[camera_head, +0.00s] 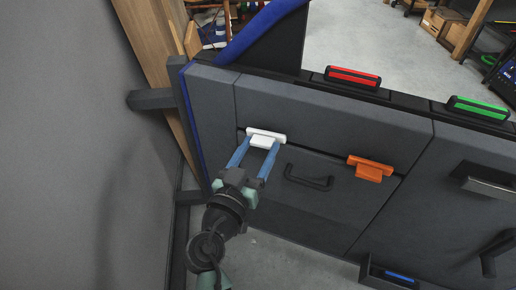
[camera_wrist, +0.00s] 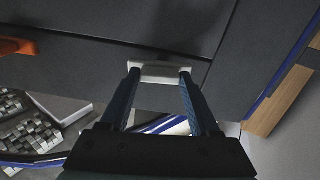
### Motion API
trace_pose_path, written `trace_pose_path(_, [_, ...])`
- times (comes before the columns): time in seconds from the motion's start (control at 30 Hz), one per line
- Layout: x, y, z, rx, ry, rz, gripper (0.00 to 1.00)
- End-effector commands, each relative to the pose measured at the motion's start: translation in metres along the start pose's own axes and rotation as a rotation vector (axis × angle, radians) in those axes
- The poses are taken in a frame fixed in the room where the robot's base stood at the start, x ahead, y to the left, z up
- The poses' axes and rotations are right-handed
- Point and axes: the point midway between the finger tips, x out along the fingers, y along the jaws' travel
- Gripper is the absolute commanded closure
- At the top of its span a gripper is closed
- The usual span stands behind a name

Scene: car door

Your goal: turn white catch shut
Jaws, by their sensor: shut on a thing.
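The white catch (camera_head: 266,133) sits on the grey door panel at the left end of the seam above the lower panel. It also shows in the wrist view (camera_wrist: 159,68). My gripper (camera_head: 254,151) reaches up to it from the lower left. Its two blue fingers lie on either side of the catch's tab, and it is shut on the catch. In the wrist view my gripper (camera_wrist: 158,72) has its fingertips at the two ends of the white part. The tab's exact angle is hard to tell.
An orange catch (camera_head: 370,168) sits to the right on the same seam. A black handle (camera_head: 308,178) is on the lower panel, close to my gripper. Red (camera_head: 352,76) and green (camera_head: 478,107) bars lie on the top edge. A grey wall (camera_head: 65,150) stands left.

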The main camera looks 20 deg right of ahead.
Motion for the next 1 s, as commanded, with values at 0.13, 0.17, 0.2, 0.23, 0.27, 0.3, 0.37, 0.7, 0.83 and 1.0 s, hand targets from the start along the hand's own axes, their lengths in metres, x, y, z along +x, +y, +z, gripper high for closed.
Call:
trace_pose_path(0.13, [-0.0001, 0.0000, 0.0002, -0.108, 0.000, 0.000, 0.93])
trace_pose_path(0.17, [-0.0001, -0.0001, 0.0001, -0.134, 0.000, 0.000, 0.93])
trace_pose_path(0.2, [-0.0003, -0.0003, 0.0000, -0.170, 0.000, 0.000, 0.93])
trace_pose_path(0.23, [-0.0003, -0.0004, -0.0001, -0.198, 0.000, 0.000, 0.93])
trace_pose_path(0.27, [-0.0003, -0.0004, -0.0002, -0.226, 0.000, 0.000, 0.93])
trace_pose_path(0.3, [-0.0002, -0.0002, -0.0003, -0.265, 0.000, 0.000, 0.93])
trace_pose_path(0.37, [0.0000, 0.0001, -0.0004, -0.322, 0.000, 0.001, 0.93])
trace_pose_path(0.7, [-0.0001, 0.0002, -0.0014, -0.646, 0.000, 0.000, 0.93])
trace_pose_path(0.83, [0.0000, 0.0004, -0.0015, -0.770, -0.001, 0.001, 0.93])
trace_pose_path(1.0, [-0.0002, -0.0002, -0.0020, -0.931, 0.000, -0.001, 0.93])
